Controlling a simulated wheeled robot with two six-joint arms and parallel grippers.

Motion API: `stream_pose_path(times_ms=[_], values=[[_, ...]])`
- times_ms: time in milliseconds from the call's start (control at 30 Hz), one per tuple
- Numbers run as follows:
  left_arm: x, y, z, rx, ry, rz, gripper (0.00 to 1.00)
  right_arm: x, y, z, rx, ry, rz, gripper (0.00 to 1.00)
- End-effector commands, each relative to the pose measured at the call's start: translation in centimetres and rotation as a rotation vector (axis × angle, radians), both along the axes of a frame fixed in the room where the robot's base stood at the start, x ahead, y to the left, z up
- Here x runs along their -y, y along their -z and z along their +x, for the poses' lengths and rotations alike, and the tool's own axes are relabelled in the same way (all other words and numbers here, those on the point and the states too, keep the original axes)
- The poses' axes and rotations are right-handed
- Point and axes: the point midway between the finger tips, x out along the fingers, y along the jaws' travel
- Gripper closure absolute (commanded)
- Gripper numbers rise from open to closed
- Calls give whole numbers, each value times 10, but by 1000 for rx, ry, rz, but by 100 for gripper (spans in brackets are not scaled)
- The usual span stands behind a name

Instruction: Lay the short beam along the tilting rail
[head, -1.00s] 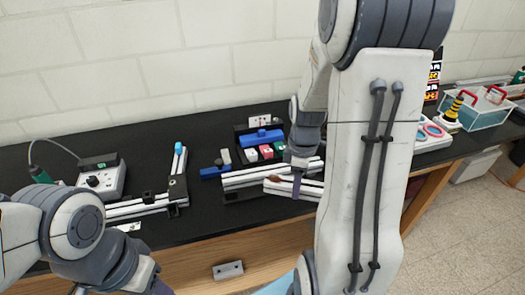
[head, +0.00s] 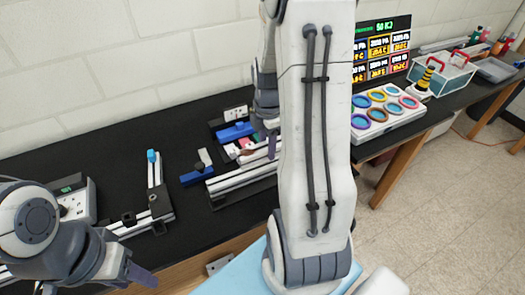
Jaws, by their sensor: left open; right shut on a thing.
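My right gripper (head: 271,136) is at the back middle, above the pale rails, partly hidden by my own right arm. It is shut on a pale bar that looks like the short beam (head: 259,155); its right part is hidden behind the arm. On the left, a frame of pale extrusions (head: 132,228) lies on the table, with a blue-tipped rail (head: 154,172) running back from its corner. I cannot tell for sure which one is the tilting rail. My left gripper (head: 138,278) is open and empty at the lower left, in front of the frame.
Pale rails (head: 225,185) lie left of my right arm. A blue block (head: 197,175) and a blue clamp-like part (head: 236,132) are near them. A grey socket box (head: 76,205) stands left. A tray of coloured rings (head: 385,112) is right. The black table is clear behind the frame.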

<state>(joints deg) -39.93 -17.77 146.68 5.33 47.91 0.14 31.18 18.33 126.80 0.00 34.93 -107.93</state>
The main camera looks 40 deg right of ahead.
Motion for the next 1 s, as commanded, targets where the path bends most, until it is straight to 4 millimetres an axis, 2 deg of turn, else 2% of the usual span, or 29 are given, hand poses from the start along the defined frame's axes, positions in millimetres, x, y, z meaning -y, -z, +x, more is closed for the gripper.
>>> stream_pose_path(times_ms=[167, 267, 500, 1000], values=[[0, -6, 0, 0, 0, 0, 50, -1, 10, 17, 0, 2, 0, 100], [0, -9, 0, 0, 0, 0, 50, -1, 17, 19, -2, 4, 0, 100], [0, -18, 0, 0, 0, 0, 50, 0, 48, 17, -1, 5, 0, 100], [0, -12, 0, 0, 0, 0, 50, 0, 58, 18, 1, 5, 0, 100]])
